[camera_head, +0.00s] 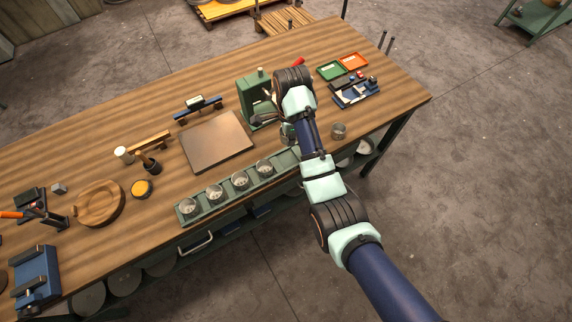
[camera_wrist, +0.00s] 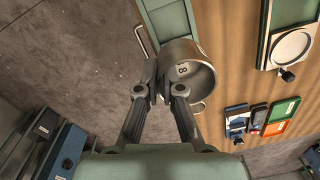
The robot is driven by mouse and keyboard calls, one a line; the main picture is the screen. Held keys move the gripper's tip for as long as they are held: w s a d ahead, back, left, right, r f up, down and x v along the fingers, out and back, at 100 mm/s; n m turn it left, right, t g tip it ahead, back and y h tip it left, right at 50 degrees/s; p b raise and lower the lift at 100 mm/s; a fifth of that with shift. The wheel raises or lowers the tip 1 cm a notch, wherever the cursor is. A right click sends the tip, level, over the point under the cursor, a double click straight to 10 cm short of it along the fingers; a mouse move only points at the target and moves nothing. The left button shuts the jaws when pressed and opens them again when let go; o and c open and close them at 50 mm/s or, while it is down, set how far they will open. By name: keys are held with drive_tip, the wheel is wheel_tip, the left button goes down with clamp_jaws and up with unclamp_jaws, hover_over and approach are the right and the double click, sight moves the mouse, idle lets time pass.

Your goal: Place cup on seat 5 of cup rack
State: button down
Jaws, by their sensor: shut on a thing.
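The held metal cup (camera_wrist: 203,72) is in the wrist view, with a mark like an 8 showing on it. My gripper (camera_wrist: 166,92) is shut on the cup's near side. In the head view the held cup (camera_head: 287,131) shows partly beside my arm, near the right end of the cup rack. The cup rack (camera_head: 205,212) is a long green strip along the table's front edge, with several cups standing in its left and middle seats. My arm hides its right end. In the wrist view the rack (camera_wrist: 172,22) shows just beyond the held cup; I cannot tell the height gap.
A green press (camera_head: 256,104) and a brown square board (camera_head: 216,141) lie behind the rack. Green (camera_head: 330,71) and orange (camera_head: 354,61) trays are at the back right.

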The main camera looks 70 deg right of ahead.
sight(289, 165)
wheel_tip(289, 165, down, 14)
drive_tip(key=shift+r+b, duration=0.1)
drive_tip(key=shift+b, duration=0.6)
drive_tip(key=shift+f, duration=0.2)
drive_tip(key=c, duration=1.3)
unclamp_jaws()
drive_tip(key=r+p, duration=0.2)
drive_tip(key=r, duration=1)
drive_tip(key=shift+a+r, duration=0.2)
